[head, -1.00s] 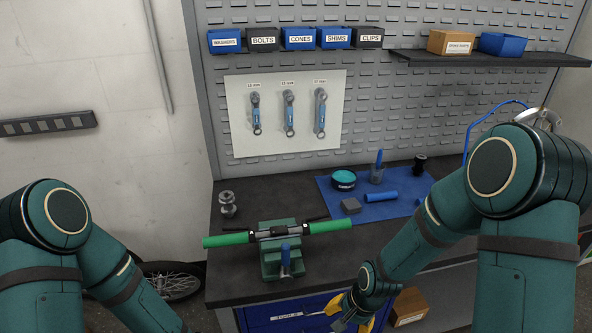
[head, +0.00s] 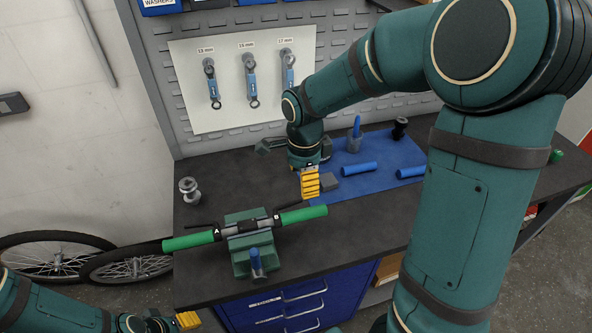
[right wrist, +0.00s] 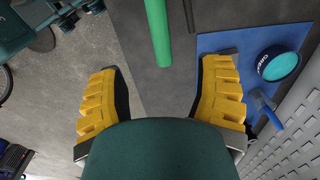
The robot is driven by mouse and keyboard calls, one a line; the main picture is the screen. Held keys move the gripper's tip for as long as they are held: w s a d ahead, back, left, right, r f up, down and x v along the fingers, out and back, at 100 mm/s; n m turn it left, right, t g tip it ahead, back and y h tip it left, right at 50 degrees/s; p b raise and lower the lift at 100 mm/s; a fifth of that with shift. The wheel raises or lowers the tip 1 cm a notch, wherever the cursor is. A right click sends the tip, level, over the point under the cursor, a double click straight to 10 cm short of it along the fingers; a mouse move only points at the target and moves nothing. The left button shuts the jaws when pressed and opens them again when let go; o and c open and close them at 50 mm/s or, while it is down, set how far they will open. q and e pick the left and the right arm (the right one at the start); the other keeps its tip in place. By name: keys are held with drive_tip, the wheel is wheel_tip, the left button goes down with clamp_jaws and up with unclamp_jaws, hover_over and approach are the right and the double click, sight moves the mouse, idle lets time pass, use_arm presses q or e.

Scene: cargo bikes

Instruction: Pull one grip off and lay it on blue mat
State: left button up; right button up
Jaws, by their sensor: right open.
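A handlebar (head: 262,226) is clamped in a green vise (head: 240,258) on the bench, with a left green grip (head: 190,241) and a right green grip (head: 303,214) on its ends. My right gripper (head: 310,184) is open and empty above the bench, just behind the right grip in the head view. In the right wrist view a green grip (right wrist: 157,30) lies ahead of the open fingers (right wrist: 162,95), not between them. The blue mat (head: 385,150) is right of the handlebar. My left gripper (head: 186,320) shows only partly at the bottom edge; its opening is unclear.
A teal tin (right wrist: 278,64) shows in the right wrist view. A metal part (head: 189,190) stands at the bench's left.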

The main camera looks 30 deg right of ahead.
sight(302, 211)
wheel_tip(302, 211, down, 13)
drive_tip(key=shift+f+b, duration=0.1)
drive_tip(key=shift+b, duration=1.05)
clamp_jaws()
